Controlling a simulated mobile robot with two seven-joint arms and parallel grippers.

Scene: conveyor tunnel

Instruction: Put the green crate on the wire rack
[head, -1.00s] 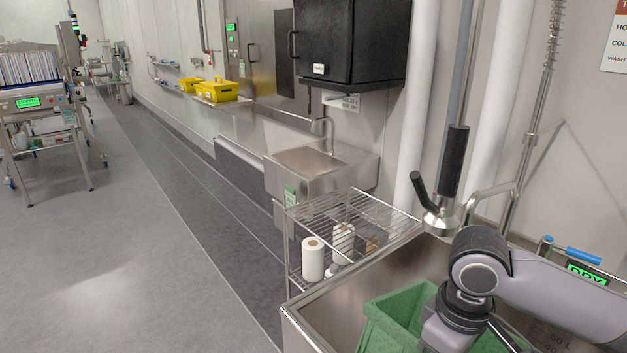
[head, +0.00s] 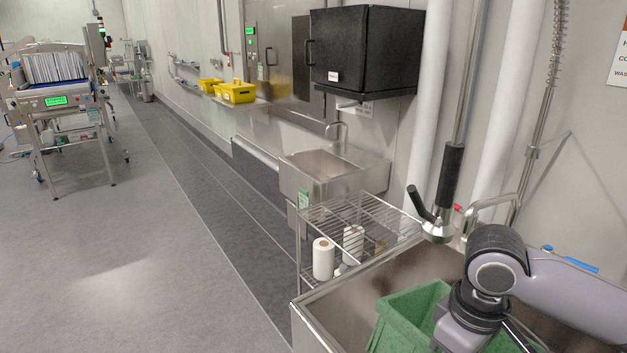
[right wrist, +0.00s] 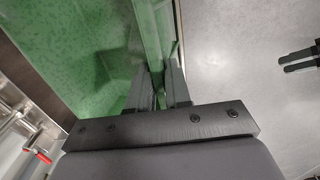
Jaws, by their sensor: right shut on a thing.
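The green crate (head: 408,312) is low in the head view, inside the steel basin, partly hidden by my right arm and cut off by the lower edge. My right gripper (right wrist: 158,92) is shut on the crate's rim; the crate's green wall (right wrist: 75,50) fills the left of the right wrist view. The wire rack (head: 352,215) stands just beyond the basin, its upper wire shelf bare. Dark prongs (right wrist: 299,61) at the right wrist view's right edge look like my left gripper; their opening is unclear. The left gripper is outside the head view.
White paper rolls (head: 323,258) stand on the rack's lower shelf. The basin's steel rim (head: 312,322) lies between crate and rack. A spray tap (head: 437,225) hangs beside the rack's right end. A sink (head: 330,165) is behind it.

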